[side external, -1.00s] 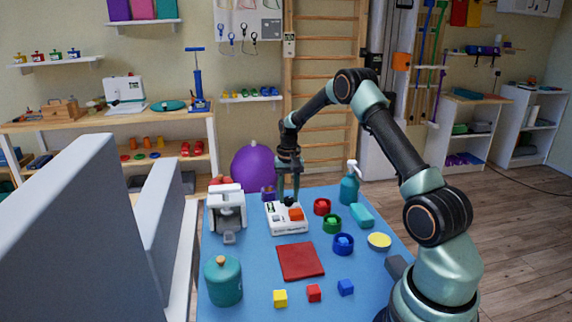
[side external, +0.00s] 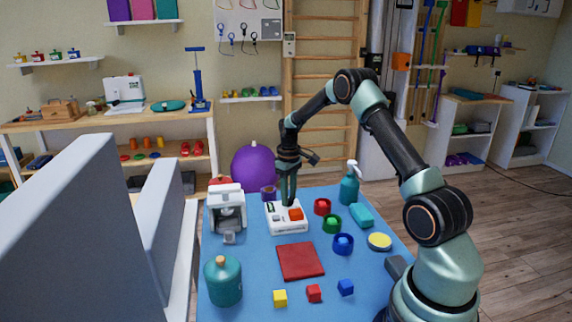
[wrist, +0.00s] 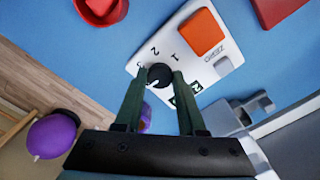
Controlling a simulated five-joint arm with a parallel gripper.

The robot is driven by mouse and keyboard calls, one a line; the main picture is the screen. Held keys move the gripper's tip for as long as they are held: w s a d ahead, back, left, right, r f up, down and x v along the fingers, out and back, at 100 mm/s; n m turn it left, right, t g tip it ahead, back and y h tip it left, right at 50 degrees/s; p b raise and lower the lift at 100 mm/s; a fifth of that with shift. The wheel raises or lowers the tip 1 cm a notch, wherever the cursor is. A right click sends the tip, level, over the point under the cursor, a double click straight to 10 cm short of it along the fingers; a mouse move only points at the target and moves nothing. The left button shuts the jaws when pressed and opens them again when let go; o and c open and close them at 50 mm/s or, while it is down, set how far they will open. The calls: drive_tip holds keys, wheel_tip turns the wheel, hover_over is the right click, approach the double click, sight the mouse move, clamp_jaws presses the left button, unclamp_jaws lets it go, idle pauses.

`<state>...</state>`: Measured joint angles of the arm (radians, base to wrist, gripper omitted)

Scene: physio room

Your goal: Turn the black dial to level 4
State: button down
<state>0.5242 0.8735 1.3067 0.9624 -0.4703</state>
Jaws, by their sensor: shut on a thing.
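The black dial (wrist: 159,74) is on a white control box (wrist: 146,52) on the blue table. The numbers 1, 2 and 3 show printed around the dial; I cannot see a 4. A small pale mark shows near the dial's lower left edge, close to the left finger. My gripper (wrist: 161,77) points down with its two fingers shut on the dial, one on each side. In the side view my gripper (side external: 288,202) stands at the white box (side external: 287,226) and hides the dial.
An orange button (wrist: 201,32) and a small display (wrist: 186,97) are on the box. A red mat (side external: 300,262) lies in front. Red, green and blue round holders (side external: 343,244) stand to the right, a white device (side external: 227,208) to the left.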

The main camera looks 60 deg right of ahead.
drive_tip(key=shift+w+r+n, duration=0.1)
drive_tip(key=shift+n, duration=0.3)
drive_tip(key=c, duration=0.5)
unclamp_jaws()
wheel_tip(320, 180, up, 12)
idle(0.3)
